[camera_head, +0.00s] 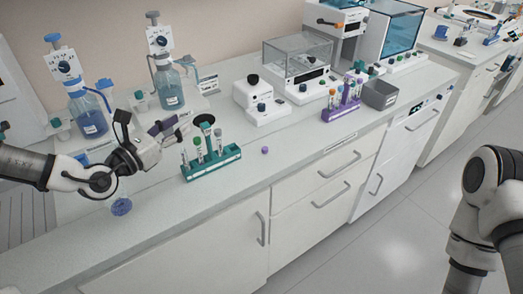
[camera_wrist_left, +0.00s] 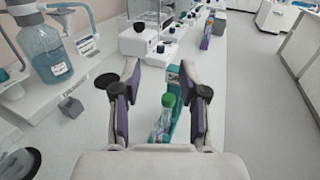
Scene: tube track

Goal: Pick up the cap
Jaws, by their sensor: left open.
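A small purple cap (camera_head: 265,150) lies loose on the white counter, right of the teal tube rack (camera_head: 215,165). I cannot make it out in the left wrist view. My left gripper (camera_head: 177,129) is open and empty, left of the rack and some way from the cap. In the left wrist view, the two fingers of the left gripper (camera_wrist_left: 160,82) stand apart, with a green-capped tube (camera_wrist_left: 167,102) and part of the teal rack seen between them. My right gripper is out of view; only part of my right arm shows at the right edge.
The rack holds several capped tubes and stands between my left gripper and the cap. Blue bottles (camera_head: 170,88) stand at the back left. A purple rack (camera_head: 341,108) and a grey box (camera_head: 380,94) stand farther right. The counter around the cap is clear; its front edge is near.

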